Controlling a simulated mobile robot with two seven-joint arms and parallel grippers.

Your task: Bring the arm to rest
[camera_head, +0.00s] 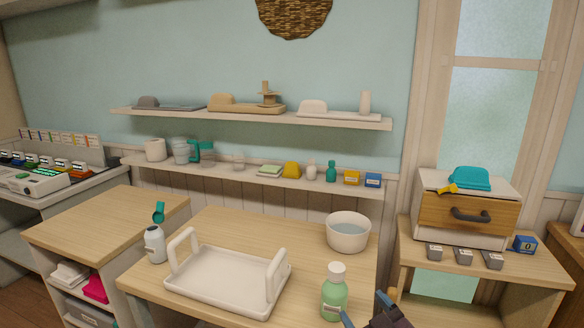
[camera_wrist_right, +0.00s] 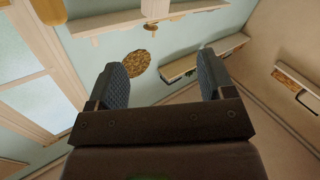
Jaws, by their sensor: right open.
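My right gripper (camera_head: 370,310) is at the bottom of the head view, just right of a green bottle. In the right wrist view its two dark fingers (camera_wrist_right: 165,85) stand wide apart with nothing between them. That view looks past the fingers to the wall, shelves and window. Only the gripper end of my right arm shows in the head view; the rest is out of frame. My left gripper is in neither view.
The wooden table (camera_head: 215,228) holds a white tray (camera_head: 215,283) with handles, a white bowl (camera_head: 348,235), a green bottle (camera_head: 335,297) and a white bottle (camera_head: 155,245). At right, a drawer box (camera_head: 470,213) stands on a side table. Shelves (camera_head: 250,117) line the wall.

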